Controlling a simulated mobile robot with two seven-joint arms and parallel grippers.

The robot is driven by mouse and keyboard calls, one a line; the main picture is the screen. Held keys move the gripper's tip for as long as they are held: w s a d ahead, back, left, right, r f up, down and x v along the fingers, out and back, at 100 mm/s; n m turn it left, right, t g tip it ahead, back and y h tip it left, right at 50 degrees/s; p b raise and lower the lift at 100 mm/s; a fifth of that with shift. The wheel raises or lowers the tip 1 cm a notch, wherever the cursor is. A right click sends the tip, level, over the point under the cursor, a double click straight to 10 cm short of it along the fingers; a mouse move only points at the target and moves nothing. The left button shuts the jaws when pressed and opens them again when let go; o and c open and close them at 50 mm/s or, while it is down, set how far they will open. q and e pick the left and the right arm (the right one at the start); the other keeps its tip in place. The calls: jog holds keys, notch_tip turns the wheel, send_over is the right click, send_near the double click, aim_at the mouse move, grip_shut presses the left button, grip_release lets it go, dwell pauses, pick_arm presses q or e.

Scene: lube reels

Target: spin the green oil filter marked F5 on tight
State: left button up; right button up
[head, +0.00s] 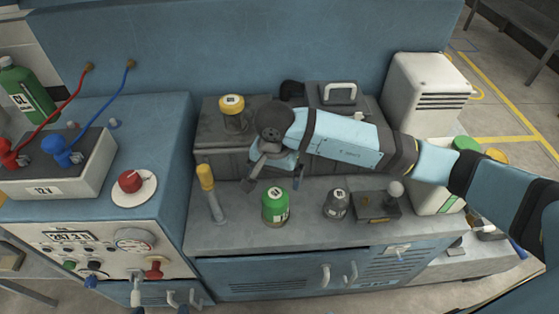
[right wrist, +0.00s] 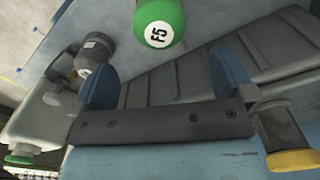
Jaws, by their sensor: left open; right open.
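The green oil filter (head: 275,207) stands upright near the front of the grey bench, with a white label on its side. In the right wrist view the green filter (right wrist: 160,22) shows the mark F5 at the top of the picture. My right gripper (head: 272,182) is open and empty just behind the filter, above the bench. Its two blue fingers (right wrist: 162,80) are spread wide and apart from the filter. My left gripper is not in view. I cannot make out a filter mount clearly.
A yellow-handled tool (head: 208,192) stands left of the filter. A dark grey canister (head: 336,204) and a block with a round knob (head: 378,207) are to its right. A yellow-capped jar (head: 232,116) stands on the raised step behind. A white machine (head: 425,90) is at right.

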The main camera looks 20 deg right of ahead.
aim_at(276, 192)
notch_tip(276, 192, down, 9)
jog(key=shift+f, duration=0.1)
pick_arm(q)
jog(key=shift+w+r, duration=0.3)
jog(key=shift+w, duration=0.05)
pick_arm(e)
jog(key=shift+f, duration=0.55)
jog(key=c, duration=1.1)
jog(key=m, duration=0.2)
jog(key=shift+d+r+m, duration=0.1)
jog(key=shift+m, duration=0.2)
jog(key=shift+c, duration=0.2)
pick_arm(q)
jog(key=shift+r, duration=0.45)
pick_arm(e)
jog(key=shift+o, duration=0.2)
jog(key=shift+m, duration=1.3)
jog(key=m+p, duration=0.1)
jog(key=m, duration=0.2)
jog(key=shift+s, duration=0.1)
pick_arm(q)
jog(key=shift+r+p, duration=0.35)
jog(key=shift+r, duration=0.3)
pick_arm(e)
jog(key=shift+d+m, duration=0.1)
jog(key=shift+m, duration=1)
